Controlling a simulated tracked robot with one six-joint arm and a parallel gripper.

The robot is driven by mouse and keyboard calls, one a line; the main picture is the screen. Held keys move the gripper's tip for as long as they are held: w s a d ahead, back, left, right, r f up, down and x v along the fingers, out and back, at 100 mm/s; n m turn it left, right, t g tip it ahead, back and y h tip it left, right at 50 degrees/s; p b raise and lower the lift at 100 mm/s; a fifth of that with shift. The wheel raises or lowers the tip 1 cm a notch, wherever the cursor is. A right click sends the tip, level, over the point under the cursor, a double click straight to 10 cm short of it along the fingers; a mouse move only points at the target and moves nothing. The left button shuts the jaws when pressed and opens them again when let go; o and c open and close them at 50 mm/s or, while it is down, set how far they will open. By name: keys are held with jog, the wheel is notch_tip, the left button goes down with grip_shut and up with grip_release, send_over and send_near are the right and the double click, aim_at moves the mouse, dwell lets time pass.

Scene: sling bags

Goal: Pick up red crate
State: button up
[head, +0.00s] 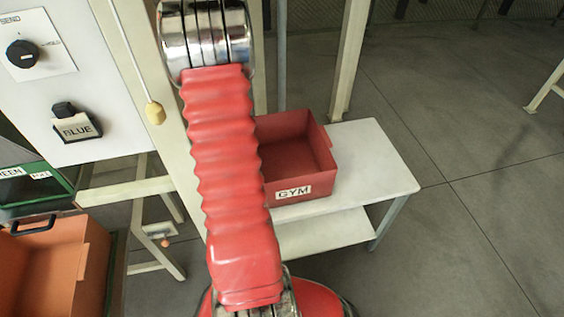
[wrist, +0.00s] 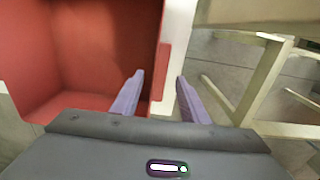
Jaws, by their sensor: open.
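The red crate (head: 318,150) sits on a white table (head: 378,170) in the head view. It is open-topped and looks empty, with a "GYM" label on its front wall. My red arm covers its left part there. In the wrist view the crate (wrist: 90,50) fills the upper left. The gripper is hidden in the head view.
An orange crate (head: 45,262) stands at the lower left, near a green bin (head: 35,185). A white panel with a knob (head: 22,54) and a "BLUE" label (head: 77,127) is at the left. Pale frame legs (head: 350,60) rise behind the table.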

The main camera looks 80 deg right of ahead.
notch_tip(320, 180, down, 2)
jog(key=shift+f, duration=0.15)
jog(key=shift+c, duration=0.6)
grip_shut()
dwell(0.5)
